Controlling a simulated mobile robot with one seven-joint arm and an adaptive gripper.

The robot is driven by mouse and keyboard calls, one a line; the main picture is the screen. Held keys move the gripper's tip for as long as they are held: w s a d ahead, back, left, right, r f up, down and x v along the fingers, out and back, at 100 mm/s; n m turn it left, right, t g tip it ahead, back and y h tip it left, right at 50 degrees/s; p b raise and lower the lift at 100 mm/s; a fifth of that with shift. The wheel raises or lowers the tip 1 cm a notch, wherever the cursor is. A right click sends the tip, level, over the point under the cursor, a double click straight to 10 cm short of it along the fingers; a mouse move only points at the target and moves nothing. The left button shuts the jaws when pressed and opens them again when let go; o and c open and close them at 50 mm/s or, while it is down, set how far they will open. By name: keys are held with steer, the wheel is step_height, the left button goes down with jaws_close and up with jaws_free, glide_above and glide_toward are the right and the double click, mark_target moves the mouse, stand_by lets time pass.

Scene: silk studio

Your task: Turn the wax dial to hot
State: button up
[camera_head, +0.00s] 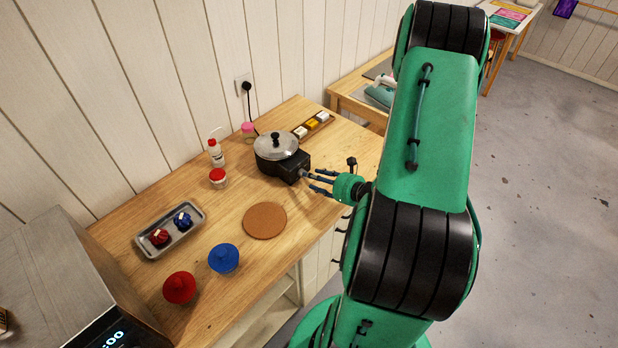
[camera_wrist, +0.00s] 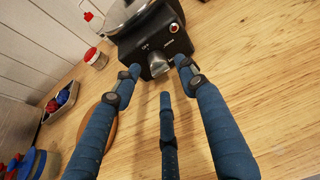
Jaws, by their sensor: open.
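The wax pot (camera_head: 268,158) is a black heater with a silver lid (camera_head: 276,146) on the worktop. Its grey metal dial (camera_wrist: 158,66) sticks out of the front panel (camera_wrist: 150,40) in the wrist view. White markings stand above the dial, one seeming to read OFF; the dial's setting is hard to tell. My three-fingered gripper (camera_head: 311,181) is open in front of the panel. In the wrist view, one blue-wrapped finger is left of the dial, one right, and the third below. Whether any finger touches the dial cannot be told.
A round cork mat (camera_head: 265,220) lies in front of the pot. Red (camera_head: 179,288) and blue (camera_head: 223,258) lidded pots are at front left. Bare wood lies right of the pot.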

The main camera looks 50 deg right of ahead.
steer(key=shift+x, duration=1.75)
